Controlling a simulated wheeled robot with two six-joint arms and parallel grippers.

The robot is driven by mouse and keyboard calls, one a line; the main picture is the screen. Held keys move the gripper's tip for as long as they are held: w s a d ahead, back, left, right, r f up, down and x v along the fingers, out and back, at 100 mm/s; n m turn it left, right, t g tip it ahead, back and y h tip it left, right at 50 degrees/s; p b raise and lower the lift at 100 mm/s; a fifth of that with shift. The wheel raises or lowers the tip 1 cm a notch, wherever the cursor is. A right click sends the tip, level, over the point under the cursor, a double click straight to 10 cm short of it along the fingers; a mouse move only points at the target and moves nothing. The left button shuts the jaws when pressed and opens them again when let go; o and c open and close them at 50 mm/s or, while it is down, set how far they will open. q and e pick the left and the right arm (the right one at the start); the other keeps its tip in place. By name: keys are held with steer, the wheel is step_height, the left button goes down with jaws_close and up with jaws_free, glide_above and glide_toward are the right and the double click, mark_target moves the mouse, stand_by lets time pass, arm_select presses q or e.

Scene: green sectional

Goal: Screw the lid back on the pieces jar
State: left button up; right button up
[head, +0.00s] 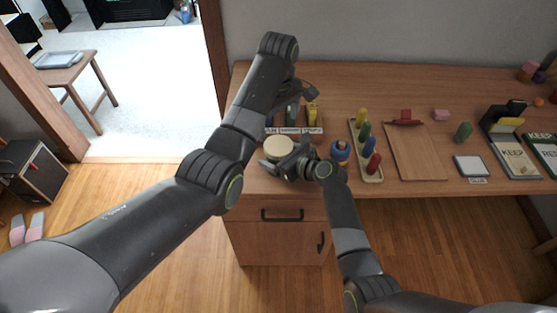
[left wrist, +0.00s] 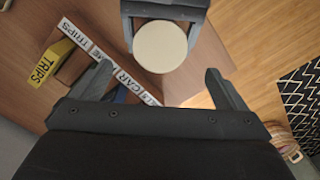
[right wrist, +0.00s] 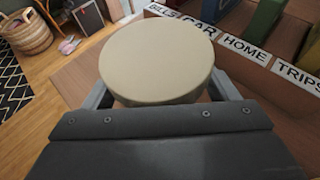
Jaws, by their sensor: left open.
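The cream round lid (head: 279,149) is at the desk's front left edge, level, with the jar body hidden beneath it. It fills the middle of the right wrist view (right wrist: 158,55) and shows at the top of the left wrist view (left wrist: 160,46). I cannot tell whether it is screwed tight. My right gripper (head: 282,160) has a finger on each side, running under the lid's rim, and appears shut on the jar; the contact is hidden. My left gripper (left wrist: 160,85) is open and empty, apart from the lid; in the head view it is beyond it, over the labelled sorter.
A sorter with word labels (head: 294,130) stands just behind the jar. A blue and orange object (head: 340,151) and a peg board (head: 366,150) with coloured pegs are to the right. A wooden board (head: 414,152) lies farther right. The floor drops away in front.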

mark_target(278, 145)
jaws_close()
arm_select(q)
steer(key=shift+f, duration=4)
steer(key=c, duration=1.1)
steer(key=shift+m, duration=1.6)
steer(key=o, duration=1.1)
